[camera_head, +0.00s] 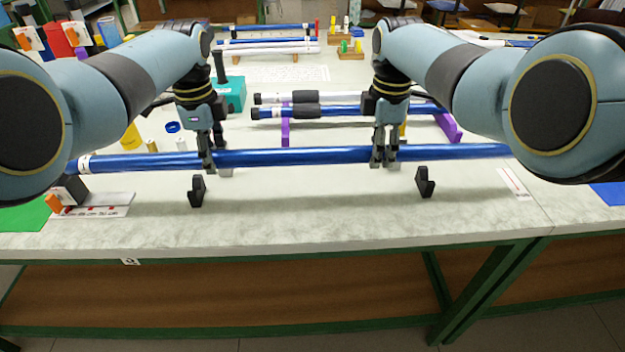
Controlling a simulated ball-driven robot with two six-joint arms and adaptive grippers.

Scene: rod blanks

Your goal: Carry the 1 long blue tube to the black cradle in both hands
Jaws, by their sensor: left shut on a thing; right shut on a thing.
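A long blue tube (290,156) runs level across the view above the table. My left gripper (207,163) is shut on it left of its middle. My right gripper (384,160) is shut on it right of its middle. The tube's left end has a white band; its right end passes behind my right arm. The black cradle is two separate notched supports, a left one (197,191) and a right one (425,182), standing on the table in front of the tube. Both supports look empty, and the tube is apart from them.
Behind the tube, a purple rack (448,127) holds a blue tube and a white tube with black sleeves. A teal box (234,95) stands at the back left. An orange-and-black item (55,203) lies near the left end. The table's front strip (310,225) is clear.

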